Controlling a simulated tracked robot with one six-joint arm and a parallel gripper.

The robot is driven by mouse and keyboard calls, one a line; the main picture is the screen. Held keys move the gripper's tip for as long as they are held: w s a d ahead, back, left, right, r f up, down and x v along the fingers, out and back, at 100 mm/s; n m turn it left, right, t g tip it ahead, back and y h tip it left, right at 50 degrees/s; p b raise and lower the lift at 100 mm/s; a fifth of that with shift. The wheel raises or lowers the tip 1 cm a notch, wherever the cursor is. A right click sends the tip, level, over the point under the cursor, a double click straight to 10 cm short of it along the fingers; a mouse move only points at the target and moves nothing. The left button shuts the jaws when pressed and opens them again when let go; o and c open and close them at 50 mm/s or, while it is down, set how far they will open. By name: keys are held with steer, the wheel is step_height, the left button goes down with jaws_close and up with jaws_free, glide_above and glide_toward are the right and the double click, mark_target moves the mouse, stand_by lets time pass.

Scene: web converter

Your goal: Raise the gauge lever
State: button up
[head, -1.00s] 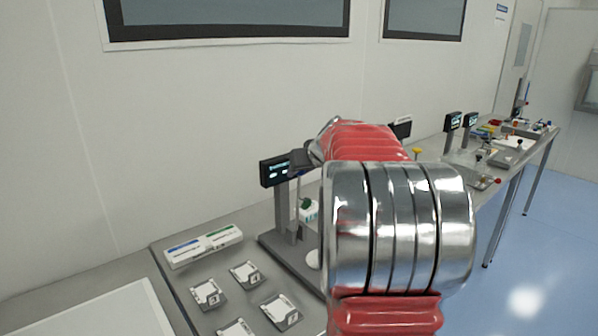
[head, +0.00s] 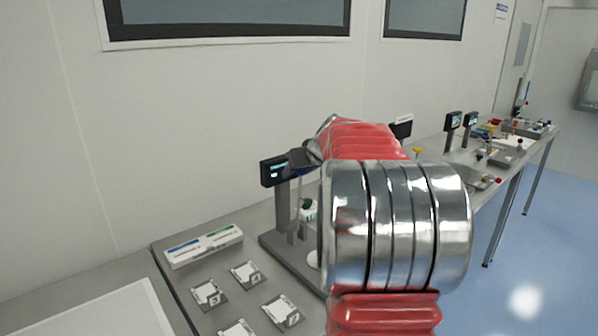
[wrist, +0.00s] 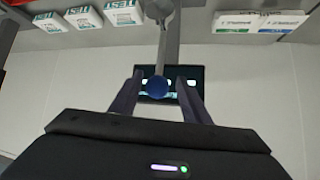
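The gauge is a grey stand with a small dark display (head: 273,171) on a post, standing on a flat grey base (head: 290,262). In the wrist view, its lever is a grey arm ending in a round blue knob (wrist: 157,87), with the lit display (wrist: 170,84) behind. My gripper (wrist: 160,78) is open, with one finger on each side of the knob and visible gaps between. In the head view, my arm covers much of the gauge's right side.
Several numbered card holders (head: 246,274) and a white block with blue and green labels (head: 203,245) lie left of the gauge. White TEST boxes (wrist: 122,13) show at the wrist view's top edge. More instruments (head: 453,121) stand farther along the bench. The wall is close behind.

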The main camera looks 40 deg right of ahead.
steer(key=shift+r, duration=0.1)
steer(key=shift+s+r, duration=0.25)
steer(key=shift+s, duration=0.05)
steer(key=v, duration=1.3)
steer(key=shift+a, duration=0.1)
